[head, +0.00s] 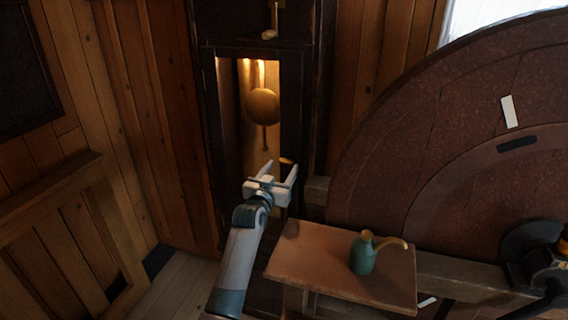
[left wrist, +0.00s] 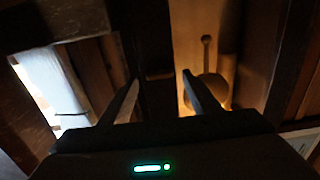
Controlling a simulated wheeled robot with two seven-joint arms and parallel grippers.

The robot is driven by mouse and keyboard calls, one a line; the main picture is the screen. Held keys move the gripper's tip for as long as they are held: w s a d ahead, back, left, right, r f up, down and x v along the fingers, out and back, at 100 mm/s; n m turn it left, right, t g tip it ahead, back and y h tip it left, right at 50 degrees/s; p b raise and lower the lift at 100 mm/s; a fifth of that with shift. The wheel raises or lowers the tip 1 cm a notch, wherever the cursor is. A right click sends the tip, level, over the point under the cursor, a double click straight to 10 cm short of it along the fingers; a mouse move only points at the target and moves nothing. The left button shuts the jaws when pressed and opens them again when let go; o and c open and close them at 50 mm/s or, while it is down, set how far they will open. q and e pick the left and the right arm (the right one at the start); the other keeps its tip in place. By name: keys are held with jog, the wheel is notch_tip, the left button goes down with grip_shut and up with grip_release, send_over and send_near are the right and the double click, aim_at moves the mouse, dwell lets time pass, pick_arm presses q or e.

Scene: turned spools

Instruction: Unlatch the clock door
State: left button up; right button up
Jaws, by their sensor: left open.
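The clock (head: 209,130) is a tall dark case against the plank wall. Its narrow door opening shows a lit inside with a round brass pendulum bob (head: 262,106). The pendulum also shows in the left wrist view (left wrist: 208,62). A small brass piece (head: 286,161) shows at the door's lower right, close to my fingertips; I cannot tell whether it is the latch. My left gripper (head: 281,168) is open and empty in front of the lower door, and its spread fingers also show in the left wrist view (left wrist: 158,95). I cannot tell whether it touches the case.
A small wooden table (head: 315,262) with a green oil can (head: 363,256) stands right of my left arm. A large reddish-brown wheel (head: 400,140) fills the right. A wooden railing (head: 50,190) stands at left. A brass piece (head: 269,33) hangs above the door.

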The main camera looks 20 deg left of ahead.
pick_arm(q)
jog(key=shift+w, duration=1.45)
jog(key=c, duration=1.1)
